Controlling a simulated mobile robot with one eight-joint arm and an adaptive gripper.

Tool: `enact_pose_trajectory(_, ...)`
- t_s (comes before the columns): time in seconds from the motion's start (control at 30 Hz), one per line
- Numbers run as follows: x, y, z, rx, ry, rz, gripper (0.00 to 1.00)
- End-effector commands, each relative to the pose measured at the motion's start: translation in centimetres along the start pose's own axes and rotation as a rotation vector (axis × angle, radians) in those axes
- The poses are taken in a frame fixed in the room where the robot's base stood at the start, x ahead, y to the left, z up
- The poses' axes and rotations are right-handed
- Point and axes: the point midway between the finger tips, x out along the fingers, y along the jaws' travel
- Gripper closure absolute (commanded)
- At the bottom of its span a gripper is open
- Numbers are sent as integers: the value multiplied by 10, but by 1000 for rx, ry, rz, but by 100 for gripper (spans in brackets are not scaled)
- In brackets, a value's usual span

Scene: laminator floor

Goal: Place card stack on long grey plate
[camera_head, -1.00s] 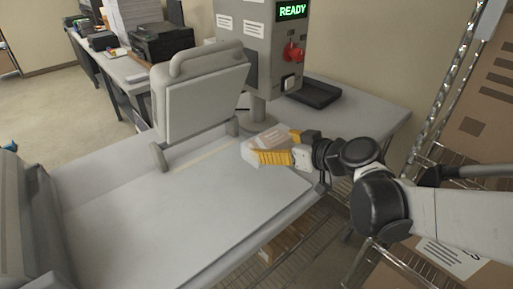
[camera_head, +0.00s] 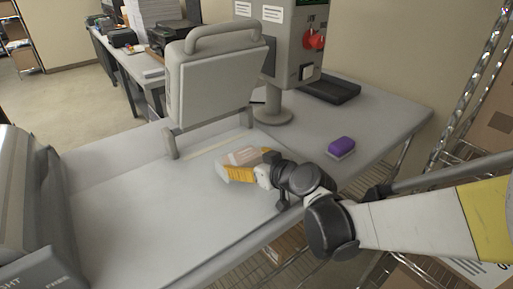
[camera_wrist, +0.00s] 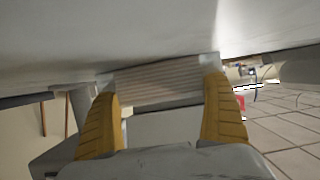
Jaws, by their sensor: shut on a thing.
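My gripper (camera_head: 250,168) has yellow fingers shut on the card stack (camera_head: 243,156), a pale block with a whitish and pinkish top. In the wrist view the stack (camera_wrist: 160,82) shows its layered edge between the two fingers of my gripper (camera_wrist: 163,112). The long grey plate (camera_head: 150,205) lies flat along the worktable. The stack is over the plate's right part, near its far edge. I cannot tell whether the stack touches the plate or hangs just above it.
A hinged grey panel with a handle (camera_head: 215,85) stands behind the plate. The control column (camera_head: 285,45) has a red knob. A purple block (camera_head: 341,146) and black tray (camera_head: 331,90) are on the table's right. A grey machine (camera_head: 30,215) borders the left. Wire shelving stands right.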

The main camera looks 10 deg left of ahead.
Motion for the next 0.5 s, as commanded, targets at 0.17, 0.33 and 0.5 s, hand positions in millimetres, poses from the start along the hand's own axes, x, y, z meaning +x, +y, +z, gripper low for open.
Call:
enact_pose_trajectory(0.17, -1, 0, -1, 0, 0, 0, 52)
enact_pose_trajectory(0.33, 1, 0, 2, 0, 0, 0, 7)
enact_pose_trajectory(0.5, 0, 0, 2, 0, 0, 0, 0)
